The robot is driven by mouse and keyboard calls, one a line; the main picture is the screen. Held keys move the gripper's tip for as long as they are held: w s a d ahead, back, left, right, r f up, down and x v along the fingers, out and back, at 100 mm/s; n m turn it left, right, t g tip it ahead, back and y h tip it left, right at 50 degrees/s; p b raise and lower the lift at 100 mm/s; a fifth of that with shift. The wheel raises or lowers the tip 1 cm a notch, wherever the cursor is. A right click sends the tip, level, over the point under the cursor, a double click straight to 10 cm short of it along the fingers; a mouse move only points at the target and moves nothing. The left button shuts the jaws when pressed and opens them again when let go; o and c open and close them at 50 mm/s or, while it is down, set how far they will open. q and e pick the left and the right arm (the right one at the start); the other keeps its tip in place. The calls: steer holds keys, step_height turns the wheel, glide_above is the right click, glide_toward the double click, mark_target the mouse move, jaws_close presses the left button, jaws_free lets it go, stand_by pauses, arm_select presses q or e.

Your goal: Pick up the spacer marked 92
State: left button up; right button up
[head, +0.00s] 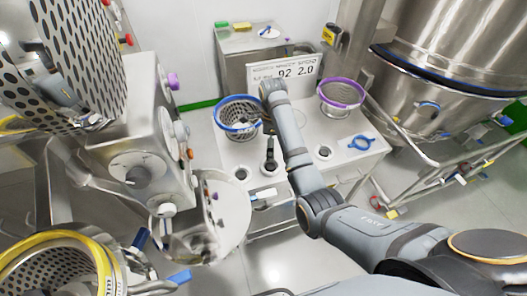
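A white sign (284,72) at the back of a steel cart (346,166) shows large characters that look like "92 2.0"; its smaller line is too small to read. Several small round pieces stand on the cart top, among them one at the left (241,174) and one at the right (323,152). I cannot make out a 92 on any of them. My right arm reaches in from the lower right over the cart. My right gripper (268,122) is beside the blue-rimmed basket, partly hidden by the wrist; its fingers are unclear. My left gripper is not in view.
A blue-rimmed perforated basket (239,126) and a purple-rimmed basket (341,98) sit on the cart. A blue ring-shaped piece (361,143) lies at the right. A steel machine (140,140) stands left, a large steel vessel (455,50) right. Floor shows in front.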

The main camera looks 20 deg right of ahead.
mark_target(271, 166)
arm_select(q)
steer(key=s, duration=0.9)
arm_select(e)
steer(key=s+f+p, duration=0.1)
steer(key=s+f, duration=0.2)
steer(key=shift+s, duration=0.15)
steer(key=f, duration=0.1)
steer(key=w+f, duration=0.1)
steer(key=f, duration=0.1)
steer(key=shift+w+p, duration=0.3)
step_height(271, 166, down, 3)
steer(key=shift+w+a, duration=0.1)
steer(key=shift+a, duration=0.05)
steer(key=shift+f, duration=0.1)
steer(key=c, duration=0.8)
steer(key=shift+c, duration=1.3)
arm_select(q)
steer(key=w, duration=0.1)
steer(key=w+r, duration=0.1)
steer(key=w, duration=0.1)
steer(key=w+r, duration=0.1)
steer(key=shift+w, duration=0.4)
arm_select(e)
steer(key=shift+c, duration=1.4)
